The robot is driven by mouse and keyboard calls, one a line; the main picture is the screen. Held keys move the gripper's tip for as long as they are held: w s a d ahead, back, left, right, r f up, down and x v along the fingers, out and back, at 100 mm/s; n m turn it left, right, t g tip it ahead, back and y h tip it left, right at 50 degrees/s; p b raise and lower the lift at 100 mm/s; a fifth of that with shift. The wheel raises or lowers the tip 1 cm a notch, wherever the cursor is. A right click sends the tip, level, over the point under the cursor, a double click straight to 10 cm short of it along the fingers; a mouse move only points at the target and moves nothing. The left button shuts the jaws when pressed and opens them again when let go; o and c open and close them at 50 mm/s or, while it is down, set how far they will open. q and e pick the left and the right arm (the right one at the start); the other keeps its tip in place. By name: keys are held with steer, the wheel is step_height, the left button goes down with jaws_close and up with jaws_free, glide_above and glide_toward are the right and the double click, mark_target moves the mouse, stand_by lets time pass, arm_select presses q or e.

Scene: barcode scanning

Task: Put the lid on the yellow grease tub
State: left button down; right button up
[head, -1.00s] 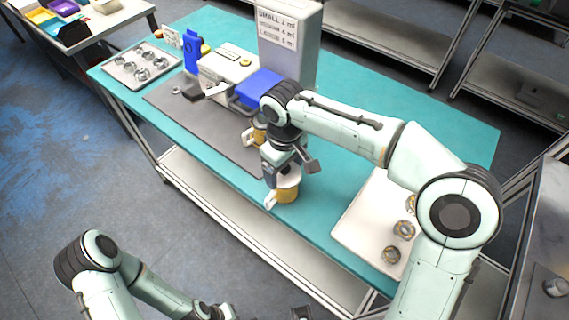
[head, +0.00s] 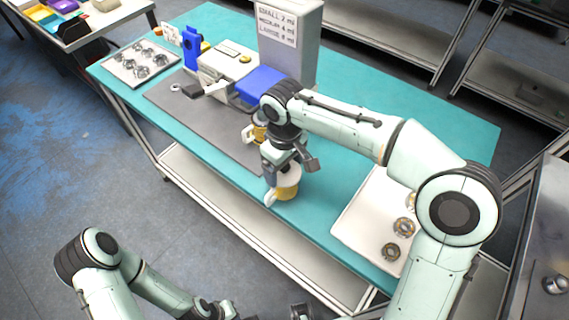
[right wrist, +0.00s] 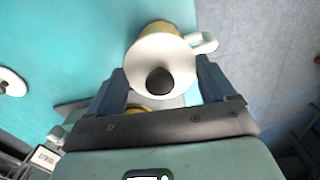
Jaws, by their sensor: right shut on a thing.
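The yellow grease tub (head: 288,192) stands near the front edge of the turquoise table. A white lid (right wrist: 148,50) with a dark knob sits between the fingers of my right gripper (head: 286,170), which is shut on it. The lid is over the tub; whether it rests on the rim I cannot tell. In the right wrist view, the yellow side of the tub (right wrist: 160,27) shows past the lid, with a white handle-like tab beside it. My left gripper (head: 262,312) is at the bottom edge of the head view, partly cut off and unclear.
Another yellow and white item (head: 259,133) stands behind my right wrist. A blue-and-white machine (head: 262,82) and signed column (head: 292,50) stand farther back. A tray with metal parts (head: 122,65) is at left, a white tray with rings (head: 362,222) at right.

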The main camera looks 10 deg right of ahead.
steer(key=shift+f, duration=0.3)
stand_by(0.6)
steer(key=o, duration=0.8)
steer(key=shift+o, duration=0.2)
steer(key=shift+r+p, duration=0.8)
steer(key=shift+r, duration=0.4)
steer(key=shift+w+r+p, duration=0.1)
steer(key=shift+r+p, duration=1.05)
steer(key=shift+r, duration=0.7)
arm_select(q)
steer(key=w+r, duration=0.3)
steer(key=r, duration=0.2)
steer(key=shift+w, duration=0.3)
arm_select(e)
steer(key=shift+f, duration=0.1)
steer(key=c, duration=0.4)
jaws_close()
